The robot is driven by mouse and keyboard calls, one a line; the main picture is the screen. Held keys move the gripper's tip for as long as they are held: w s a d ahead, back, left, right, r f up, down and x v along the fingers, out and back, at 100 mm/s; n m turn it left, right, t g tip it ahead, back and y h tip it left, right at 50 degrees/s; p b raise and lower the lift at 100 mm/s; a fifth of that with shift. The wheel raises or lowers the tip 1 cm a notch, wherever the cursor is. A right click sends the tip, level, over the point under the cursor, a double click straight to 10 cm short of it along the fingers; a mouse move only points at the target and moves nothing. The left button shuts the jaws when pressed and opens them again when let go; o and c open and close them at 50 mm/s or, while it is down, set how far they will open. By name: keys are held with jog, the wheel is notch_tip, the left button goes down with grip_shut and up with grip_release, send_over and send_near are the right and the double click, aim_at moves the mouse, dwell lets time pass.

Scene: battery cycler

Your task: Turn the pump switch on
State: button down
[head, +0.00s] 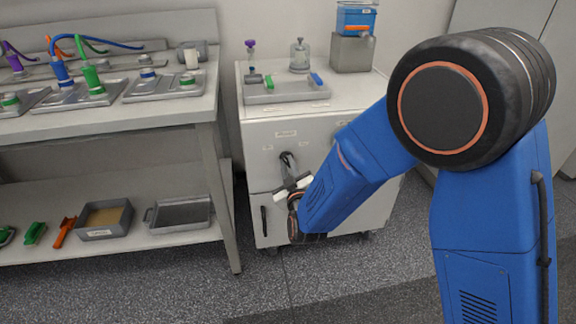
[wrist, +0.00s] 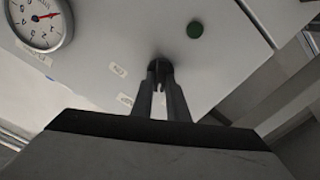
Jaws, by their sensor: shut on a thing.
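The pump switch (wrist: 158,64) is a small dark knob on the pale cabinet front in the wrist view. Only its end shows between my fingertips, so I cannot tell its setting. My gripper (wrist: 160,84) is shut on this switch, with one grey finger at each side. In the head view my gripper (head: 287,160) reaches the upper front of the white cabinet (head: 320,130), and the switch is hidden there by the fingers.
A tray (head: 288,98) with small parts and a blue-topped container (head: 352,50) stand on the cabinet. A bench (head: 150,100) is at left.

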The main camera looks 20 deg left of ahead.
jog(key=m, duration=1.1)
jog(key=shift+w+d+m, duration=0.15)
jog(key=shift+d+m, duration=0.15)
jog(key=shift+m, duration=0.1)
dwell(0.4)
jog(key=c, duration=1.7)
grip_release()
